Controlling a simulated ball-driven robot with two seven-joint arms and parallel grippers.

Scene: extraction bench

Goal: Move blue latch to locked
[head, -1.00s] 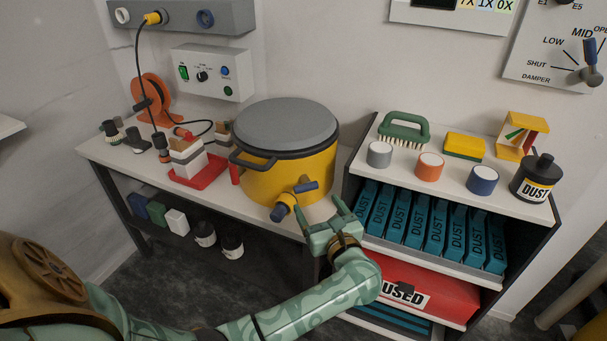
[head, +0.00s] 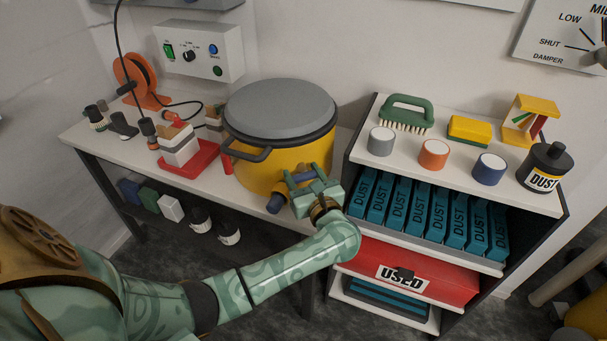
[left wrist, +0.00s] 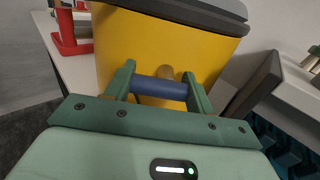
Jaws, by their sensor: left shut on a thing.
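The blue latch (left wrist: 160,88) is a short blue bar in front of the yellow drum (left wrist: 140,45). In the left wrist view it lies crosswise between the fingers of my left gripper (head: 301,175), which is shut on it. A tan stub shows just behind the bar. In the head view the fingers are at the drum's (head: 262,165) lower right front and hide most of the latch. A blue-ended fitting (head: 276,203) shows just left of and below the fingers. I cannot read a locked mark. My right gripper is not in view.
The drum has a grey lid (head: 280,107) and a dark side handle (head: 247,150). A red tray (head: 188,165) stands to its left on the bench. To the right is a shelf unit (head: 352,148) with teal dust boxes (head: 427,215) and a red used bin (head: 430,275).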

